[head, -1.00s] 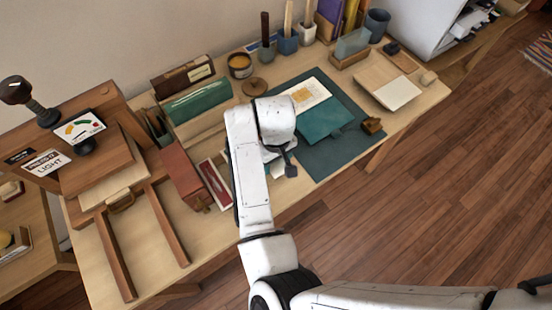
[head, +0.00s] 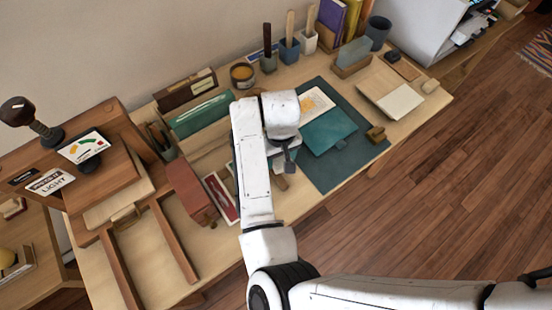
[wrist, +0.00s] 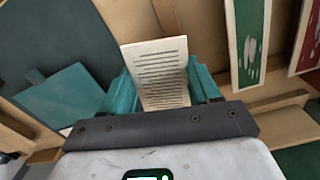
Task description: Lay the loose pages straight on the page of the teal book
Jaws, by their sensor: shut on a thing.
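The teal book (head: 328,131) lies open on a dark teal mat (head: 350,165); its cream page (head: 314,102) has a yellow picture. The book's teal cover also shows at the left of the wrist view (wrist: 62,98). In the wrist view my gripper (wrist: 161,88) has teal fingers on both sides of the loose pages (wrist: 160,65), cream with printed lines, and is shut on them. The pages stick out past the fingertips. In the head view my gripper is left of the book, mostly hidden behind my arm, and the pages cannot be made out.
A red-brown box (head: 190,192) and a red card (head: 220,197) lie left of my arm. A brass-coloured block (head: 376,133) sits on the mat's right edge. A tray with a pale pad (head: 400,101) is at right. A wooden press (head: 125,190) fills the left.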

